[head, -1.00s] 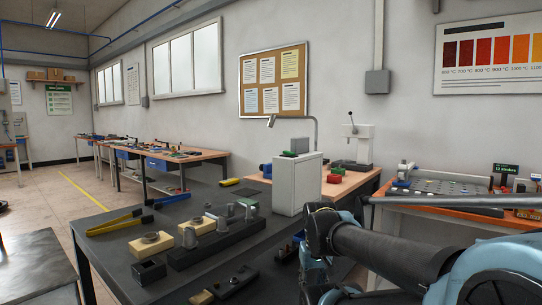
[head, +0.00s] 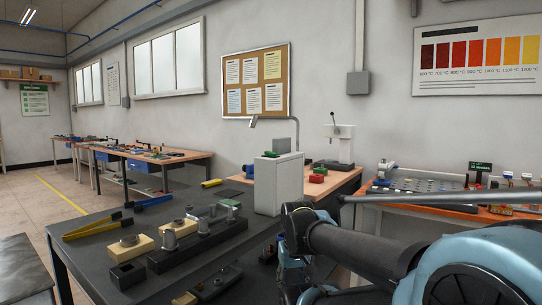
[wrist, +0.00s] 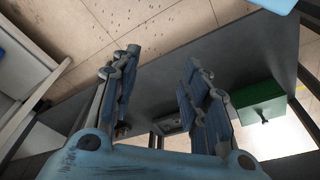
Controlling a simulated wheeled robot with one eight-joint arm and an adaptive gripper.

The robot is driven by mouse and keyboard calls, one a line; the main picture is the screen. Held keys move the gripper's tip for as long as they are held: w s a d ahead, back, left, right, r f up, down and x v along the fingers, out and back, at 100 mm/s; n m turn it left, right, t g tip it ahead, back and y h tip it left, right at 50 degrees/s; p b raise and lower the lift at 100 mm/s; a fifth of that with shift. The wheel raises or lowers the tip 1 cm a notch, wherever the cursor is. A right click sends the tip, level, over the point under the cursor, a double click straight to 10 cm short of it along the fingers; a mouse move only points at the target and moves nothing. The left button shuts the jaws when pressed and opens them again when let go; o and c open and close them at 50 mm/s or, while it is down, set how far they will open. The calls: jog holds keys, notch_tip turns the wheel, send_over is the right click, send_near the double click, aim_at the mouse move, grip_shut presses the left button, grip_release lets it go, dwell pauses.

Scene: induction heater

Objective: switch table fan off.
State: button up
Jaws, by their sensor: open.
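I cannot make out a table fan or its switch in either view. My gripper (wrist: 161,58) shows in the wrist view with its two blue fingers apart and nothing between them. A dark grey shelf or table surface (wrist: 235,65) lies beyond the fingers. In the head view my arm fills the lower right, and the gripper itself cannot be made out there.
A dark workbench (head: 95,255) holds yellow-handled tongs (head: 95,228), cream blocks (head: 130,248) and a white-grey box (head: 278,185). An orange-edged table (head: 440,205) stands behind my arm. A green box (wrist: 259,103) shows at the wrist view's right. Floor is clear at the left.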

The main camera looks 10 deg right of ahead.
jog(key=shift+s+r, duration=0.25)
jog(key=c, duration=0.4)
jog(key=r, duration=0.1)
jog(key=w+r+n, duration=0.1)
jog(key=shift+r, duration=0.4)
grip_shut()
jog(key=w+r+n, duration=0.8)
jog(key=w+r, duration=0.3)
jog(key=r, duration=0.5)
jog(key=w+r+n, duration=0.9)
jog(key=w+r, duration=0.2)
jog(key=r, duration=0.5)
jog(key=w+r+n+g+y, duration=0.1)
jog(key=w+r+n, duration=0.7)
jog(key=w+r, duration=0.4)
jog(key=shift+a+r+n, duration=0.15)
jog(key=shift+r+n, duration=0.25)
jog(key=shift+r, duration=2.05)
